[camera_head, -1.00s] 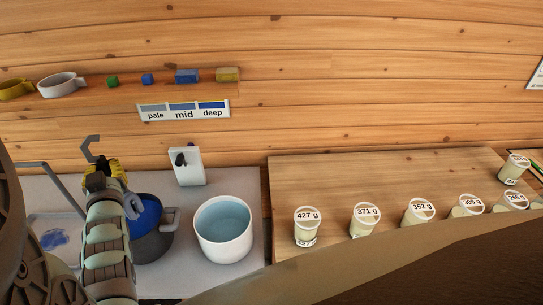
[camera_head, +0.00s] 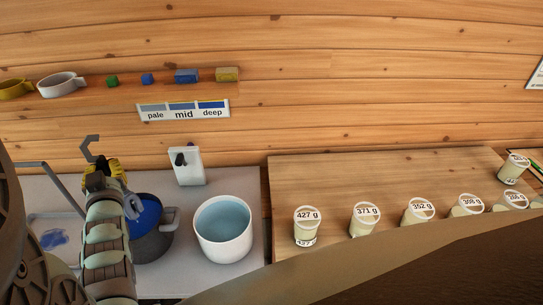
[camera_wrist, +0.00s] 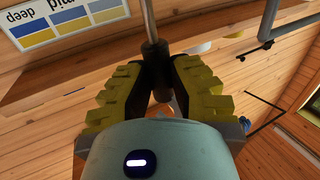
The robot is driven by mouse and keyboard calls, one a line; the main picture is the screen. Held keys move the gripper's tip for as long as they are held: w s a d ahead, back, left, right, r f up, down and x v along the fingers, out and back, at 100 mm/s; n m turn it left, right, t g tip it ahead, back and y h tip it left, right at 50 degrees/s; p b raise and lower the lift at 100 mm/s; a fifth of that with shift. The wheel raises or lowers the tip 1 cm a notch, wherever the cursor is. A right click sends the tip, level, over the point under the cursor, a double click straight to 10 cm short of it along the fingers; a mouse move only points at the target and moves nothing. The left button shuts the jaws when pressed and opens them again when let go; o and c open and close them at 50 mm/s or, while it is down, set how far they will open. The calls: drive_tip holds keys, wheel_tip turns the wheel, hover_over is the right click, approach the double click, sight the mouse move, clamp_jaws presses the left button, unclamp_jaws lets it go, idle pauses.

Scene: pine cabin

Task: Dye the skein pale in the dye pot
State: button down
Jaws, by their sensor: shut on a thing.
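My gripper (camera_head: 104,172) is at the left, above the bench beside the dye pot. Its yellow fingers (camera_wrist: 157,88) are shut on the dark handle of a hooked rod (camera_wrist: 149,22). The rod's grey hook (camera_head: 91,147) shows above the fingers in the head view. The dark dye pot (camera_head: 155,243) holds blue dye (camera_head: 148,212) and is partly hidden by my arm. I cannot make out a skein. The shade card (camera_head: 184,109) reads pale, mid and deep; it also shows in the wrist view (camera_wrist: 65,20).
A white tub (camera_head: 223,245) of pale blue liquid stands right of the pot. Behind it is a white box (camera_head: 188,166) with a dark knob. A tray (camera_head: 40,262) with a blue patch lies left. Several weight-labelled cups (camera_head: 307,226) line the wooden board. A shelf (camera_head: 130,87) holds mugs and blocks.

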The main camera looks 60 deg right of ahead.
sight(98, 161)
drive_tip(key=shift+r, duration=0.1)
idle(0.5)
drive_tip(key=shift+r+p, duration=0.55)
drive_tip(key=shift+r, duration=0.95)
drive_tip(key=shift+a, duration=0.1)
